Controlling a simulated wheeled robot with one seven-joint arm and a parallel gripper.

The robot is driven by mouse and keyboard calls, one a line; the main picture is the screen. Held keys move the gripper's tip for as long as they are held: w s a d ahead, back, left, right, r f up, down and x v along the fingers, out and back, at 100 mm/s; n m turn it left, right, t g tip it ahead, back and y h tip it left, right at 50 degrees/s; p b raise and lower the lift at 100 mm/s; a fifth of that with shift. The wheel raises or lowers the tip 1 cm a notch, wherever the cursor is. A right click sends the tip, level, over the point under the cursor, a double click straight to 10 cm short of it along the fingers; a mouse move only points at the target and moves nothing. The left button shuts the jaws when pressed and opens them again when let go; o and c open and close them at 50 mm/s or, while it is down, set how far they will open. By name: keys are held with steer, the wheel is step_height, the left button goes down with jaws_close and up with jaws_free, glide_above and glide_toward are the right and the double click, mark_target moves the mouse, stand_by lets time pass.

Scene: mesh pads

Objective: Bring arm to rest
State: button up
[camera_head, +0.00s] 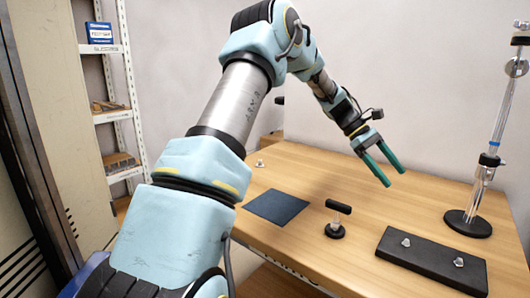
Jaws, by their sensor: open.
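My gripper (390,178) is in the head view, at the end of my raised arm. Its two green fingers are apart, with nothing between them. It hangs above the wooden table (320,172), pointing down and to the right. It appears clear of the objects on the table. My arm runs from the bottom left up to the top middle and bends down to the right.
On the table are a dark square pad (276,207), a small stand with a black bar (337,220), a black block with metal knobs (432,262) and a tall clear column (487,150) on a round base. A white shelf (122,95) stands left.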

steer(key=a+t, duration=0.1)
steer(key=a, duration=0.3)
steer(key=a+f+m+t+y, duration=0.1)
steer(key=a, duration=0.3)
steer(key=a+t+y, duration=0.1)
steer(key=a, duration=0.3)
steer(key=shift+f+p, duration=0.25)
steer(key=shift+p, duration=0.15)
steer(key=a, duration=0.4)
steer(key=s+a+m+t+y, duration=0.1)
steer(key=a, duration=0.3)
steer(key=s+a+m+t+y+p, duration=0.1)
steer(key=a, duration=0.3)
steer(key=shift+s+f, duration=0.15)
steer(key=shift+f, duration=0.2)
steer(key=s+a, duration=0.1)
steer(key=a, duration=0.2)
steer(key=s+a+m+t+y, duration=0.1)
steer(key=s+a, duration=0.1)
steer(key=a, duration=0.1)
steer(key=s+a+m+t+y, duration=0.1)
steer(key=a, duration=0.3)
steer(key=shift+s+p, duration=0.25)
steer(key=shift+p, duration=0.05)
steer(key=s+a+m+t+y, duration=0.1)
steer(key=s+a+m, duration=0.1)
steer(key=s+a, duration=0.3)
steer(key=shift+s+a+f, duration=0.15)
steer(key=shift+a+f, duration=0.05)
steer(key=shift+a, duration=0.45)
